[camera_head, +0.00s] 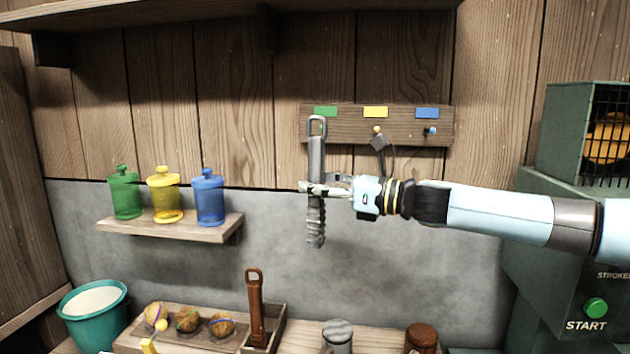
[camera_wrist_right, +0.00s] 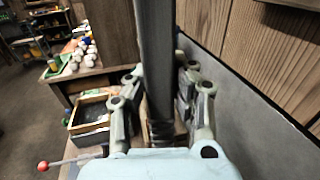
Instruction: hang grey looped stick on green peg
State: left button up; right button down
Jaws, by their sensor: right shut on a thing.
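The grey looped stick (camera_head: 316,155) is upright in front of the peg board (camera_head: 345,138), with its loop at the top and a ridged lower end. My right gripper (camera_head: 318,188) is shut on the stick around its middle. In the right wrist view the dark shaft (camera_wrist_right: 155,60) runs between the fingers (camera_wrist_right: 158,105). The loop is in front of the board, just below the green label (camera_head: 325,111). My left gripper is not in view.
A dark grey piece (camera_head: 379,142) hangs at the yellow peg (camera_head: 377,129), close to my right wrist. The blue peg (camera_head: 430,130) looks bare. A shelf (camera_head: 180,229) with coloured jars is left. A brown looped stick (camera_head: 254,300) stands in a wooden tray below.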

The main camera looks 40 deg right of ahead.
jog(key=w+d+f+b, duration=0.1)
jog(key=w+d+b, duration=0.5)
jog(key=d+b, duration=0.2)
jog(key=shift+w+f+b, duration=0.15)
jog(key=shift+f+b, duration=0.25)
dwell(0.8)
dwell(0.6)
